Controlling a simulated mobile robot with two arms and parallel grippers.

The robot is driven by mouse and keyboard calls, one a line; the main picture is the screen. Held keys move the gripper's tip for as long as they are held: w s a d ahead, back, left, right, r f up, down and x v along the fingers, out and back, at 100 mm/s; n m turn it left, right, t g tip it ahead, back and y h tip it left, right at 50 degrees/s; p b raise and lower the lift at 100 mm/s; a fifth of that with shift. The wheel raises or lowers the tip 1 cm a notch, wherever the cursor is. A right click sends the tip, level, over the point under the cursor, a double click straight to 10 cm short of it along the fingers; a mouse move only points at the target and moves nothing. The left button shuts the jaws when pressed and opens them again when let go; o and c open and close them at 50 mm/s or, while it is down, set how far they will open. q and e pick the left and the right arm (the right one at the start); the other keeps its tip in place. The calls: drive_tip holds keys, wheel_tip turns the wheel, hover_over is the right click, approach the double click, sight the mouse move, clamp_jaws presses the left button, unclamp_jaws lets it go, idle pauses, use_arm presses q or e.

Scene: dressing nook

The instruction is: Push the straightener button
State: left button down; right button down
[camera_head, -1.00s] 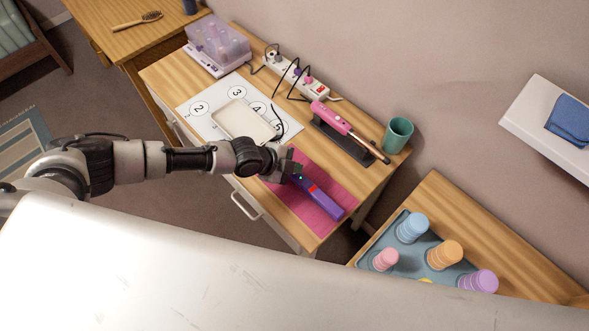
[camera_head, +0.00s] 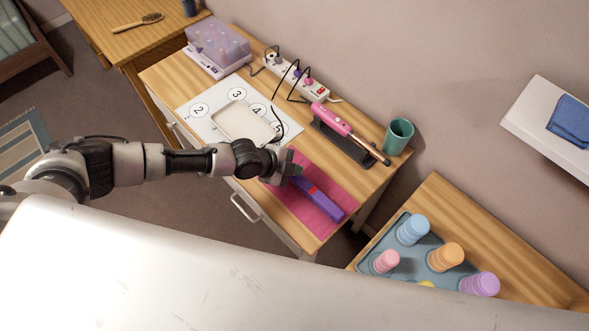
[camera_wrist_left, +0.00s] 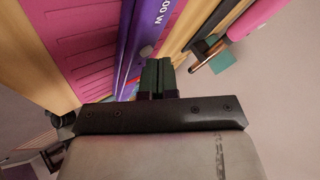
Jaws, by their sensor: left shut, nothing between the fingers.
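The purple straightener (camera_head: 322,199) lies on a pink mat (camera_head: 297,208) near the front of the wooden dresser. It has a red patch near its upper left part in the head view. My left gripper (camera_head: 293,171) is shut and empty at the straightener's upper left end, pointing down. It hides that end. In the left wrist view, the closed dark green fingers (camera_wrist_left: 157,76) are over or beside the purple body (camera_wrist_left: 150,30), next to a small grey round spot (camera_wrist_left: 146,51). I cannot tell whether they touch it. My right gripper is not in view.
A pink curling iron (camera_head: 333,118) rests on a dark stand behind the mat, with a teal cup (camera_head: 398,136) to its right. A white power strip (camera_head: 297,75), cords, a cream tray (camera_head: 243,124) and a roller box (camera_head: 218,42) fill the back and left.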

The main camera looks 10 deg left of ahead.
use_arm(q)
drive_tip(key=shift+r, duration=0.6)
drive_tip(key=shift+r+p, duration=0.1)
drive_tip(key=shift+p, duration=0.25)
wheel_tip(320, 180, up, 6)
drive_tip(key=p, duration=0.4)
